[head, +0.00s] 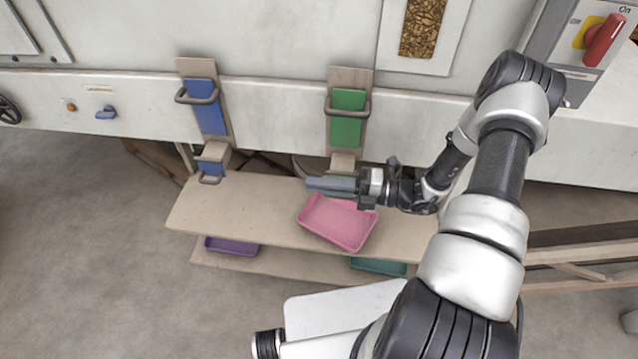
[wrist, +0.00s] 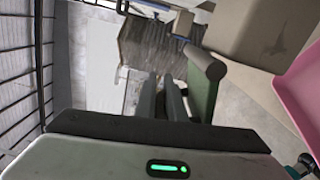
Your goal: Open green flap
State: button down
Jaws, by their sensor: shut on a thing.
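The green flap (wrist: 204,92) shows in the wrist view as a green panel just right of my fingers, with a thick grey bar (wrist: 205,63) at its far end. In the head view my gripper (head: 332,185) reaches in from the right at the foot of the green chute (head: 347,118) and hides most of the flap there. In the wrist view my gripper (wrist: 163,98) has its two fingers close together, shut on the flap's handle, though the grip itself is hard to see. A pink tray (head: 338,222) sits on the shelf just below my gripper.
The blue chute (head: 208,105) with its lower blue flap (head: 211,169) stands to the left. The wooden shelf (head: 225,215) is bare left of the pink tray. A purple tray (head: 231,246) and a teal tray (head: 378,266) sit on a lower board. A red switch (head: 604,40) is at upper right.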

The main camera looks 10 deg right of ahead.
jog(key=shift+r, duration=0.15)
dwell(0.4)
jog(key=c, duration=2.1)
grip_release()
jog(key=shift+d, duration=0.1)
jog(key=b+v, duration=0.1)
jog(key=v, duration=1.1)
